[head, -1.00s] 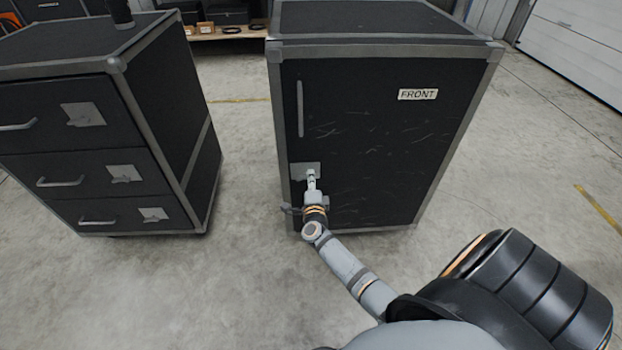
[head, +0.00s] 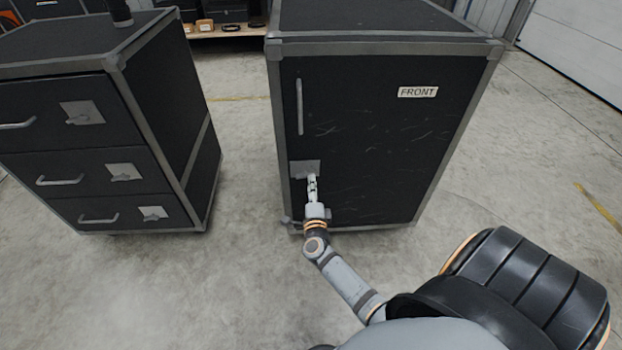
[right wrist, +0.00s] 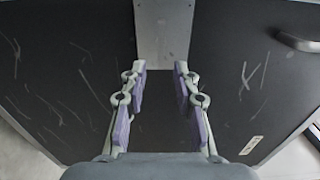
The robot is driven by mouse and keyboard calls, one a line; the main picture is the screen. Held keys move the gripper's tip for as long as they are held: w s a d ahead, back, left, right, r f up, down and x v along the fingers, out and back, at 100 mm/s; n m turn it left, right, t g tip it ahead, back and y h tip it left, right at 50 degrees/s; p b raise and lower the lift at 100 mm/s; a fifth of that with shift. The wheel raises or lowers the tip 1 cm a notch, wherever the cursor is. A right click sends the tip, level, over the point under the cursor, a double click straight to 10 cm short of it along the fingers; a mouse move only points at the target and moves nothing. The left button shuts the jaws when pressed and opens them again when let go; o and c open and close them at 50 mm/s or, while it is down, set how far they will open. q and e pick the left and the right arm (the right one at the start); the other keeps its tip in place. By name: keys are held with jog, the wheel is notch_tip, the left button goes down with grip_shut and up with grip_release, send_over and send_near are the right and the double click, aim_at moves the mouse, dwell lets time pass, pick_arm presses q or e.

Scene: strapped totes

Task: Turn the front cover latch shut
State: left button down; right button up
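The front cover (head: 390,150) is the black door of the middle case, marked by a white FRONT label (head: 418,92). It looks closed. Its latch plate (head: 299,168) is a grey metal square at the door's left side, below a vertical pull handle (head: 300,107). The plate also shows at the top of the right wrist view (right wrist: 165,25). The turning piece of the latch is too small or hidden to read. My right gripper (head: 312,182) is at the plate's lower right edge. In the right wrist view its fingers (right wrist: 160,82) are apart with nothing between them. My left gripper is not in view.
A black drawer case (head: 100,130) with several latch plates and handles stands at the left. Open concrete floor (head: 245,150) lies between the two cases. A low shelf (head: 232,32) with small items is behind, and a white roller door (head: 585,40) is at the far right.

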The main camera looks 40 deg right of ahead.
jog(key=v, duration=0.6)
jog(key=shift+s, duration=0.3)
jog(key=shift+a, duration=0.15)
